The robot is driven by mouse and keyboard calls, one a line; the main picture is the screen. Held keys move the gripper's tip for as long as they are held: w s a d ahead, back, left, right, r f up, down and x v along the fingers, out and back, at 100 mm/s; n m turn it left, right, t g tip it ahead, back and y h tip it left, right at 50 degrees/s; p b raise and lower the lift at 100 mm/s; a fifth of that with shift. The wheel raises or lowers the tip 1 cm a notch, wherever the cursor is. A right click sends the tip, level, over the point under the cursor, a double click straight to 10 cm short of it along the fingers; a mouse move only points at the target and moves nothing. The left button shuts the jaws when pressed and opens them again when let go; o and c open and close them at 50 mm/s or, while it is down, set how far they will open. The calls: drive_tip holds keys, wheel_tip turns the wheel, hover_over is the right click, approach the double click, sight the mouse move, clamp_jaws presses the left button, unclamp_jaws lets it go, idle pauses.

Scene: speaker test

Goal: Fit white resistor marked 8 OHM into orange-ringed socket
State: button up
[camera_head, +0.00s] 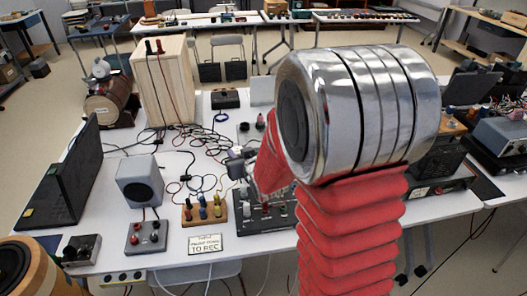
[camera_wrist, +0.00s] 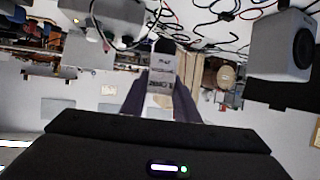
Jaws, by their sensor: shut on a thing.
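My gripper (camera_wrist: 160,98) shows in the wrist view with its two dark fingers shut on a white block with small dark print, which I take to be the white resistor (camera_wrist: 161,78). The print is too small to read. The resistor's far end is dark. In the head view my red arm and its large silver joint cover the middle and right of the bench. A grey part of my gripper (camera_head: 241,163) shows just left of the arm, above a black board (camera_head: 280,215) with small fittings. I cannot make out the orange-ringed socket; the arm may hide it.
On the white bench (camera_head: 105,190), a grey speaker (camera_head: 139,181), a red-and-black terminal box (camera_head: 146,237), a wooden terminal block (camera_head: 204,211) and a printed card (camera_head: 206,244) stand left of the arm. Loose wires (camera_head: 190,165) lie behind. A wooden cabinet (camera_head: 165,82) stands farther back.

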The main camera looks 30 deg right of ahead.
drive_tip(key=a+y, duration=0.1)
drive_tip(key=a, duration=0.8)
drive_tip(key=shift+w+a+r+n, duration=0.15)
drive_tip(key=shift+a+r+n, duration=0.05)
drive_tip(key=shift+r+n, duration=0.2)
